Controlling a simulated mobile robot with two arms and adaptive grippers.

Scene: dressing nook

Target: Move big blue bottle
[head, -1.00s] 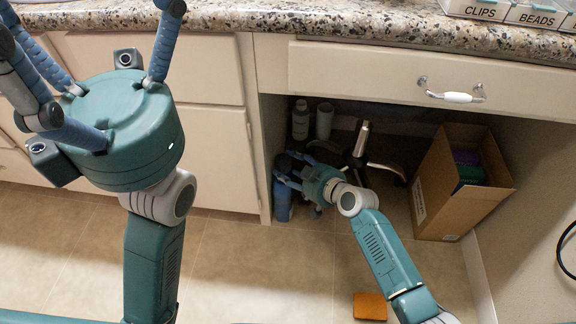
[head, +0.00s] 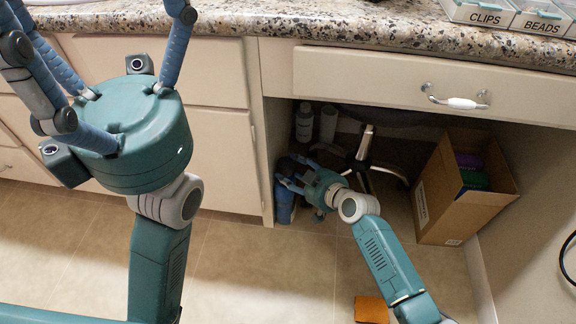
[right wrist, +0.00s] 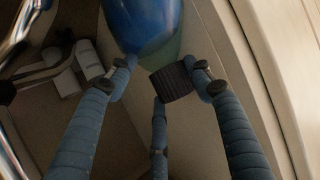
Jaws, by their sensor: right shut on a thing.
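The big blue bottle (head: 284,208) stands upright on the floor just inside the left side of the open space under the counter. My right gripper (head: 286,178) is shut around its upper part. My left gripper (head: 95,50) is raised in front of the left cabinets, fingers spread, open and empty.
Behind the bottle stand a grey bottle (head: 304,122) and a pale cylinder (head: 328,124). A chair base with a metal post (head: 362,150) is right of my right gripper. A cardboard box (head: 440,190) stands farther right. An orange square (head: 371,309) lies on the open floor.

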